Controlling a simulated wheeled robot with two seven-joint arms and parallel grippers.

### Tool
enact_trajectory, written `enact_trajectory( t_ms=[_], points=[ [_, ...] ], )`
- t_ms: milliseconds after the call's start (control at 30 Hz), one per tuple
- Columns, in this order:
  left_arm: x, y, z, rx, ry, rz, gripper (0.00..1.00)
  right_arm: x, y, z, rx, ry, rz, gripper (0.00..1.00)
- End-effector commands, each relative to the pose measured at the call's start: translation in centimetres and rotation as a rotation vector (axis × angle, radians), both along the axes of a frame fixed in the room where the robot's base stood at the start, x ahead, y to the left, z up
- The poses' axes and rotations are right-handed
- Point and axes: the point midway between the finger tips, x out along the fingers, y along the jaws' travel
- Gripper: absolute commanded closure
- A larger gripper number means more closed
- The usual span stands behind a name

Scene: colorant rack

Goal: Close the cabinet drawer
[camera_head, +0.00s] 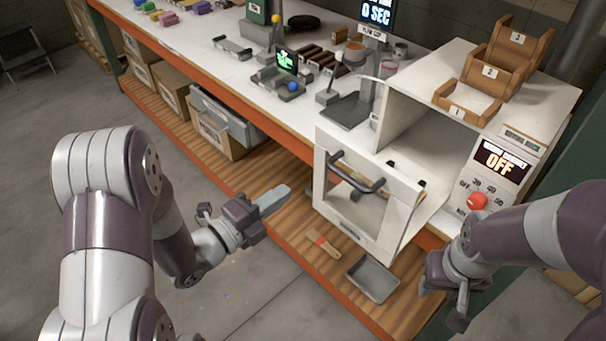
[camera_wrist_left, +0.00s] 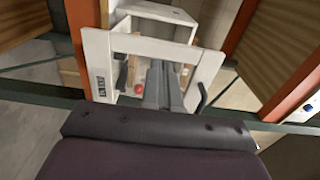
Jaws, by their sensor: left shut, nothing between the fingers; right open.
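The white cabinet (camera_head: 408,125) stands at the right end of the bench. Its drawer (camera_head: 327,165) is pulled out toward me, with a windowed front panel and a dark bar handle (camera_head: 355,178). My left gripper (camera_head: 282,193) is shut and empty, left of the drawer front and apart from it in the head view. In the left wrist view the shut fingers (camera_wrist_left: 163,85) point at the drawer front (camera_wrist_left: 98,70), overlapping its window, with the handle (camera_wrist_left: 202,98) to their right; contact cannot be told. My right gripper (camera_head: 443,297) is open, low and right of the drawer, partly hidden by its own arm.
Wooden holders (camera_head: 502,65) sit on the cabinet top. A control panel with a red knob (camera_head: 477,201) is right of the opening. A grey tray (camera_head: 372,278) and a brush (camera_head: 322,243) lie on the lower shelf. Cardboard boxes (camera_head: 212,130) stand further left.

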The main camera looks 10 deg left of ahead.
Motion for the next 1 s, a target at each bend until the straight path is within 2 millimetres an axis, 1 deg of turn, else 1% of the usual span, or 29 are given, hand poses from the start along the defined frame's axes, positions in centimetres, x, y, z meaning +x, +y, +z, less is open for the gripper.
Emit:
enact_trajectory(
  t_ms=[33, 200, 400, 533, 833, 1000],
  points=[
    [0.8, -0.8, 0.2, -0.001, 0.001, -0.006, 1.0, 0.0, 0.0, 0.4, 0.0, 0.0, 0.0, 0.57],
    [3.5, -2.7, 0.2, 0.001, 0.0, -0.003, 1.0, 0.0, 0.0, 1.2, 0.0, 0.0, 0.0, 0.57],
    [5.4, -4.0, 0.1, 0.002, -0.001, -0.001, 1.0, 0.0, 0.0, 1.6, 0.0, 0.0, 0.0, 0.57],
    [5.8, -4.2, 0.0, 0.001, 0.0, 0.002, 1.0, 0.0, 0.0, 1.6, 0.0, 0.0, 0.0, 0.57],
    [5.8, -4.2, 0.0, 0.002, 0.0, 0.002, 1.0, 0.0, 0.0, 1.6, 0.0, 0.0, 0.0, 0.57],
    [6.4, -4.7, -0.2, 0.002, -0.003, -0.001, 1.0, 0.0, 0.0, 1.1, 0.0, 0.0, 0.0, 0.57]
  ],
)
